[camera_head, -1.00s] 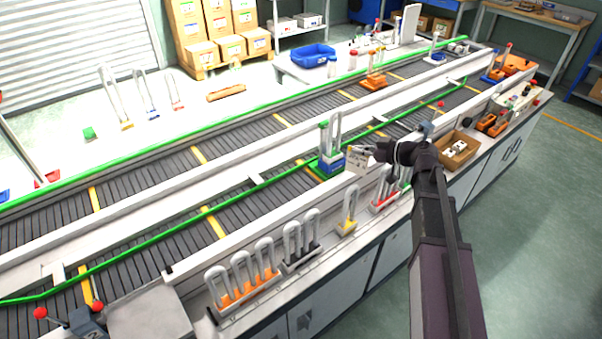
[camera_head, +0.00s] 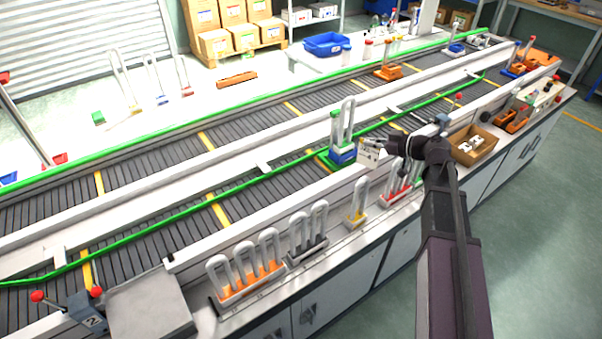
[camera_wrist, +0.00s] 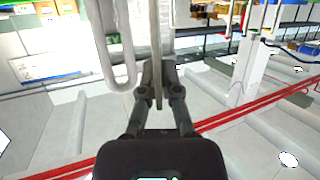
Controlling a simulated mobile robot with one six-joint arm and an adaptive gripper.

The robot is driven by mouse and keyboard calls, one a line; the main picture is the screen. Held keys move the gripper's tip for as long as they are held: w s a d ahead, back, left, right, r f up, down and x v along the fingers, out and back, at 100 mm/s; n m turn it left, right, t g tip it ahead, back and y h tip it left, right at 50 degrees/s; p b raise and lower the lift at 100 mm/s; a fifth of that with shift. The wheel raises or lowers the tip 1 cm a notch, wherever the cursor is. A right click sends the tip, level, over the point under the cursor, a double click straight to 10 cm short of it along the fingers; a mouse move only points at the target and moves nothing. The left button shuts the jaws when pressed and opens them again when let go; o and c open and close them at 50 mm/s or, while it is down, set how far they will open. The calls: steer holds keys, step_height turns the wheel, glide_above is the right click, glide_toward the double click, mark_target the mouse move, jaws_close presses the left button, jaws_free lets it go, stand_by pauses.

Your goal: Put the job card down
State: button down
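The job card (camera_head: 368,154) is a small pale card with dark print, held upright at the tip of my gripper (camera_head: 382,148) in the head view. It is above the near edge of the conveyor, just right of a blue and green carrier (camera_head: 343,154) holding a looped glass tube. In the wrist view my gripper (camera_wrist: 158,70) has its fingers closed on a thin upright grey strip (camera_wrist: 156,35), which looks like the card seen edge-on. A glass loop (camera_wrist: 113,50) stands close to its left. The card's face is hidden there.
Along the near bench stand an orange rack (camera_head: 247,284), a dark rack (camera_head: 308,250), a yellow holder (camera_head: 357,217) and a red rack (camera_head: 397,196), all with glass loops. A cardboard box (camera_head: 474,146) is to the right. A bare grey plate (camera_head: 148,305) lies front left.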

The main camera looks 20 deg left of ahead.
mark_target(369, 152)
steer(key=shift+f+b, duration=1.6)
steer(key=shift+f, duration=0.5)
steer(key=a+r+b+x, duration=0.1)
steer(key=r+x, duration=0.2)
steer(key=x, duration=1.1)
steer(key=shift+w+a, duration=0.15)
steer(key=shift+w, duration=0.1)
steer(key=f+b, duration=0.2)
steer(key=a+f+b, duration=0.1)
steer(key=b, duration=0.1)
steer(key=shift+w+a+f, duration=0.1)
steer(key=shift+w+f, duration=0.1)
steer(key=shift+f, duration=0.2)
